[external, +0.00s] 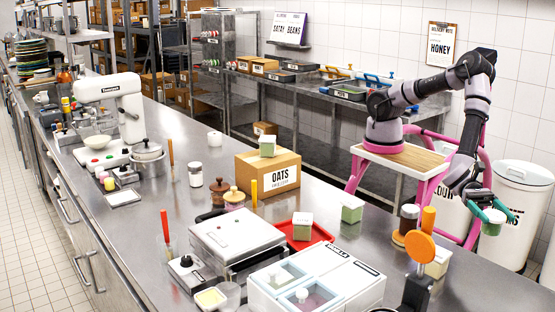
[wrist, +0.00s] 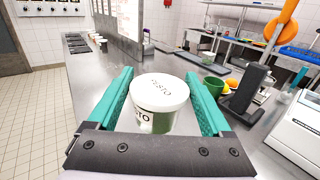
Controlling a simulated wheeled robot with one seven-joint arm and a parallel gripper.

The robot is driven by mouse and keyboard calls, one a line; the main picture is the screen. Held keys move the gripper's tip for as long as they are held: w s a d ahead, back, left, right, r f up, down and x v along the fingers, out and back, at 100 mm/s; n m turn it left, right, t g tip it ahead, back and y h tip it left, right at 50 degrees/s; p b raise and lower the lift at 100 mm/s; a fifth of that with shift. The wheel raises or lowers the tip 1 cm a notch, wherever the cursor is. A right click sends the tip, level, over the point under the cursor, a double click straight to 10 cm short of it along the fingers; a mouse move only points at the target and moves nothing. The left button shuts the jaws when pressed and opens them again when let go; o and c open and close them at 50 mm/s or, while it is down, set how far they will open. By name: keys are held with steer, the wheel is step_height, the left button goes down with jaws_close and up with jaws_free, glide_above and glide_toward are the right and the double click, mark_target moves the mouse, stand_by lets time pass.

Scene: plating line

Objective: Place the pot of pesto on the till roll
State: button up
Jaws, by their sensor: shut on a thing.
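The pot of pesto (wrist: 160,103) is a small tub with a white lid lettered PESTO and a green and white side. My gripper (wrist: 162,108) has it between its two teal fingers. In the external view the pot (external: 491,228) is at the right, held at my gripper (external: 487,214) near the counter's far right edge. A small white cylinder (external: 215,139) stands on the counter left of the oats box; it may be the till roll, but it is too small to be sure.
The oats box (external: 268,172), red tray (external: 303,236) and white-lidded bin unit (external: 315,286) fill mid-counter.

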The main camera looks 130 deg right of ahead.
step_height(320, 180, up, 6)
steer(key=shift+r, duration=0.1)
steer(key=w+d+m+t+h, duration=0.6)
steer(key=w+d+h, duration=0.1)
steer(key=w+d, duration=2.2)
steer(key=w+d+m+t+h, duration=0.1)
steer(key=w+d+m+h, duration=0.2)
steer(key=d, duration=1.1)
steer(key=w+d+m+h, duration=0.1)
steer(key=w+d+h, duration=0.3)
steer(key=d, duration=1)
steer(key=w+d+m+t+h, duration=0.15)
steer(key=w+d, duration=0.35)
steer(key=d, duration=1)
steer(key=s+d+m+g+h, duration=0.1)
steer(key=s+d+m+h, duration=0.15)
steer(key=d, duration=1.05)
steer(key=s+d+m+g+h, duration=0.1)
steer(key=s+d+h, duration=0.15)
steer(key=d, duration=0.95)
steer(key=m+g+h, duration=0.7)
steer(key=h, duration=0.2)
glide_above(214, 134)
steer(key=f, duration=1.1)
steer(key=shift+s+d, duration=0.15)
steer(key=shift+d, duration=0.1)
steer(key=shift+f, duration=2.1)
